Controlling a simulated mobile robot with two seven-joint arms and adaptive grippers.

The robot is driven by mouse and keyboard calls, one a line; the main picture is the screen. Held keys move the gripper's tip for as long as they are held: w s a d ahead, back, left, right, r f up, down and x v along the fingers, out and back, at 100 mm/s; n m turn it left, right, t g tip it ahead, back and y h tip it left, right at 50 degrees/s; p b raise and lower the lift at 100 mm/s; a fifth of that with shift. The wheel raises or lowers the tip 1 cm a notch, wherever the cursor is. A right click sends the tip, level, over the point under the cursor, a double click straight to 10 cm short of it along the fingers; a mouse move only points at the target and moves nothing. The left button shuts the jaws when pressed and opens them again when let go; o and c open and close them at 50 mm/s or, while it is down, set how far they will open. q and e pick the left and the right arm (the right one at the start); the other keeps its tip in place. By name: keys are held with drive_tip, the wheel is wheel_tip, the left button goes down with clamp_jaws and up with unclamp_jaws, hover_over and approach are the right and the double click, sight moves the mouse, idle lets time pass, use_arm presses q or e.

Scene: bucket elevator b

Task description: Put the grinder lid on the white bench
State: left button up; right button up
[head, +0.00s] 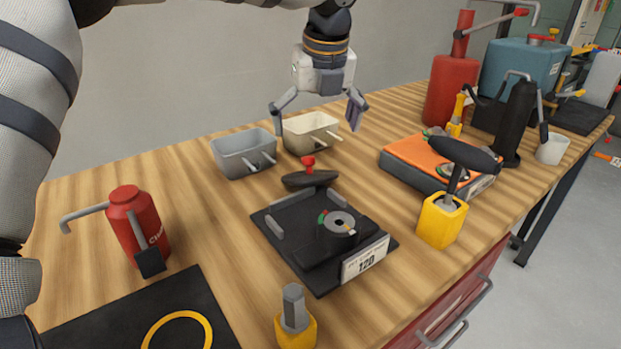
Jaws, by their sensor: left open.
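A dark round lid-like piece with a red knob (309,172) sits at the back edge of a black base plate (278,240); I take it for the grinder lid, but cannot be sure. The plate carries a dial and a "120" label. My left gripper (316,116) points down with its fingers spread wide. It is over the cream bucket (311,132), behind the lid, with nothing between its fingers. No white bench shows; the bench top in view is striped wood (225,222). My right gripper is not in view.
A grey bucket (246,153) stands left of the cream one. A red canister (137,228) and black mat (140,315) are at left. Yellow-based tools (443,220), an orange-topped block (420,158), a black cylinder (514,122) and a white cup (552,148) stand right.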

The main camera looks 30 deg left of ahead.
sight(310, 163)
use_arm(q)
drive_tip(key=x, duration=0.6)
drive_tip(key=shift+w, duration=0.1)
drive_tip(key=x, duration=0.5)
drive_tip(key=shift+w+a+f+b, duration=0.1)
drive_tip(key=shift+w+a+b, duration=0.05)
drive_tip(key=shift+a+b, duration=0.25)
